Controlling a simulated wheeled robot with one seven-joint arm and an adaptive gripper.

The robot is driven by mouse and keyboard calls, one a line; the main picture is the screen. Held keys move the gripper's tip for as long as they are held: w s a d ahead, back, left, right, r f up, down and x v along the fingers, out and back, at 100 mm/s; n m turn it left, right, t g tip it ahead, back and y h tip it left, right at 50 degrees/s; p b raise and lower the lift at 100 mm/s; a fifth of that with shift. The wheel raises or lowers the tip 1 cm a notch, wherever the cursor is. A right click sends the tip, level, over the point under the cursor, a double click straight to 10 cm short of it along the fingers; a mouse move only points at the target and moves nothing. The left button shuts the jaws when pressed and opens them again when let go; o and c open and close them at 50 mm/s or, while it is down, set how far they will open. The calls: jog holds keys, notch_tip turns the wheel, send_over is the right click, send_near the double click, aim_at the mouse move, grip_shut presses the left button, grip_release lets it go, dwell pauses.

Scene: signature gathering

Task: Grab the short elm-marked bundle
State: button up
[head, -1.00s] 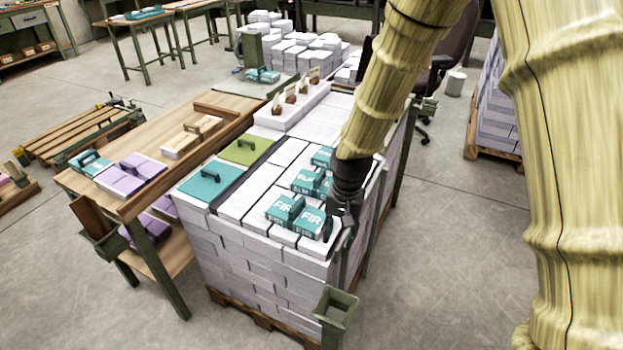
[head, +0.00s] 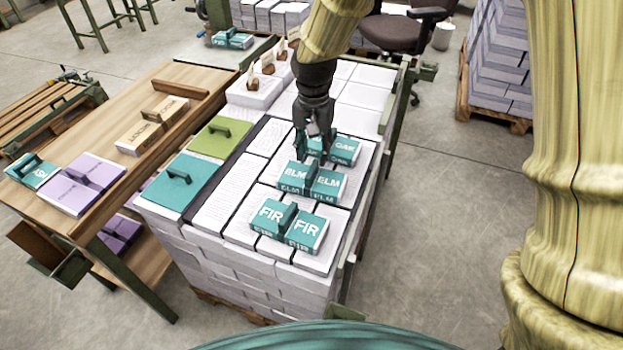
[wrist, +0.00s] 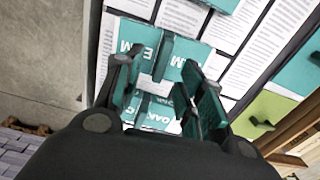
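The elm-marked bundle (head: 325,186) is a teal pair of blocks with white ELM lettering and an upright grip between them. It lies on the white paper stack, between a FIR bundle in front and another teal bundle behind. My gripper (head: 315,152) is above the elm bundle's back edge and the rear bundle, pointing down. In the wrist view my gripper (wrist: 160,78) is open with its fingers apart, and the elm bundle (wrist: 188,50) shows beyond the fingertips. Nothing is held. Whether the fingers touch anything cannot be told.
The FIR bundle (head: 308,231) lies near the stack's front edge. The rear teal bundle (head: 345,151) is partly hidden; its label reads like OAK in the wrist view. Flat teal (head: 178,184) and green (head: 218,138) handled covers lie left. A wooden bench (head: 165,85) stands further left.

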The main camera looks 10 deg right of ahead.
aim_at(312, 169)
jog(key=f, duration=0.1)
jog(key=w+f, duration=0.1)
jog(key=f, duration=0.2)
jog(key=shift+w, duration=0.4)
jog(key=shift+s+f, duration=0.2)
jog(key=shift+s, duration=0.15)
jog(key=f, duration=0.3)
jog(key=shift+w+f, duration=0.25)
jog(key=shift+w, duration=0.1)
jog(key=shift+s+f, duration=0.15)
jog(key=shift+f, duration=0.3)
grip_shut()
